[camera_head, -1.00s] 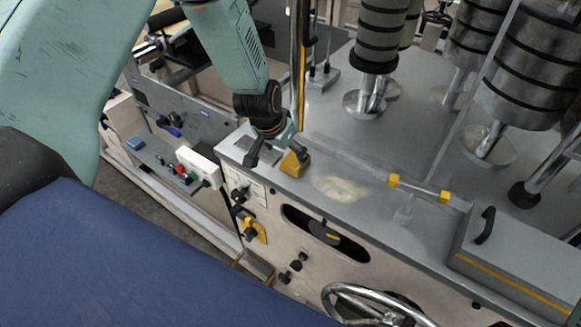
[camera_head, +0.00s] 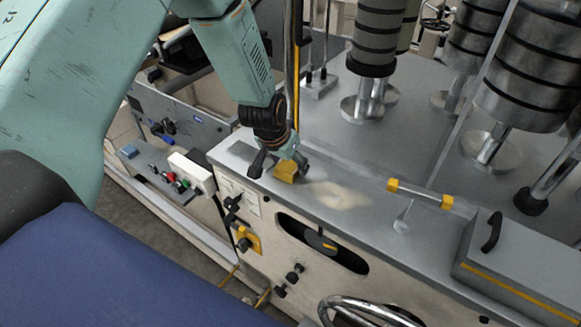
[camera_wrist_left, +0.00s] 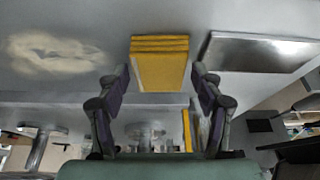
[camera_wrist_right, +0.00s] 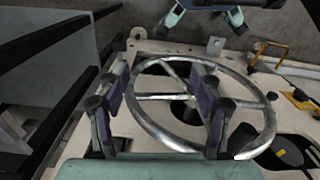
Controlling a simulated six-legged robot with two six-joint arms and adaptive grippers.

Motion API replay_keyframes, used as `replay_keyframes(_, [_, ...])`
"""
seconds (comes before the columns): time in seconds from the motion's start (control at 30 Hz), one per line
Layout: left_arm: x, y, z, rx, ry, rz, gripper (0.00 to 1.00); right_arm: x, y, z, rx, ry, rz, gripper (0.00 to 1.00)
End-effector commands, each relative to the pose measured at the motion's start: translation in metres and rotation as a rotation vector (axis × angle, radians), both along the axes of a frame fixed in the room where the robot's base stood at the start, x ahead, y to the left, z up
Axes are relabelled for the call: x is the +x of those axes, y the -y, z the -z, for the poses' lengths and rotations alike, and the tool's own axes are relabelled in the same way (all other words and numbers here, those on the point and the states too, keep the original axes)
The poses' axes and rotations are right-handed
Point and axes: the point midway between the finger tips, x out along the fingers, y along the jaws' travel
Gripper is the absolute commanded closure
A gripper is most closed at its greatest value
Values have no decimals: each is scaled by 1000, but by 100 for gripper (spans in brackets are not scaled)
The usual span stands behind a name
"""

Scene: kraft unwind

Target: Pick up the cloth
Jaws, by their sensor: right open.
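The cloth (camera_head: 286,172) is a small yellow folded stack on the grey machine top, near its front left edge. My left gripper (camera_head: 292,156) is right at the cloth, coming down from above, and partly covers it in the head view. In the left wrist view the cloth (camera_wrist_left: 160,65) lies straight ahead between the spread fingertips of my left gripper (camera_wrist_left: 160,82); whether they touch it, I cannot tell. My right gripper (camera_wrist_right: 160,75) is open and empty, with a metal handwheel (camera_wrist_right: 258,98) beyond its fingers.
A beige smudge (camera_head: 338,195) marks the top beside the cloth. A yellow-ended bar (camera_head: 420,193) and a grey box with a black handle (camera_head: 520,265) stand to the right. A vertical post (camera_head: 296,70) rises close behind my left gripper. Rollers (camera_head: 378,40) stand further back.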

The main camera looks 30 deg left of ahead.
Motion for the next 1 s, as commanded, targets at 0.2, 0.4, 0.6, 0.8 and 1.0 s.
replay_keyframes(0.2, [1, 1, 0, 0, -1, 1, 55, 0, 0, 0, 0, 0, 0, 34])
replay_keyframes(0.4, [2, 1, 1, 1, -1, 2, 72, 0, 0, 0, 0, 0, 0, 34])
replay_keyframes(0.6, [1, 1, 1, 1, -1, 2, 73, 0, 0, 0, 0, 0, 0, 34])
replay_keyframes(0.8, [2, 1, -4, 1, -2, 2, 73, 0, 0, -4, 0, 0, 0, 34])
replay_keyframes(1.0, [3, 2, -21, 0, 0, 1, 73, 0, 0, -19, 0, 0, 0, 34])
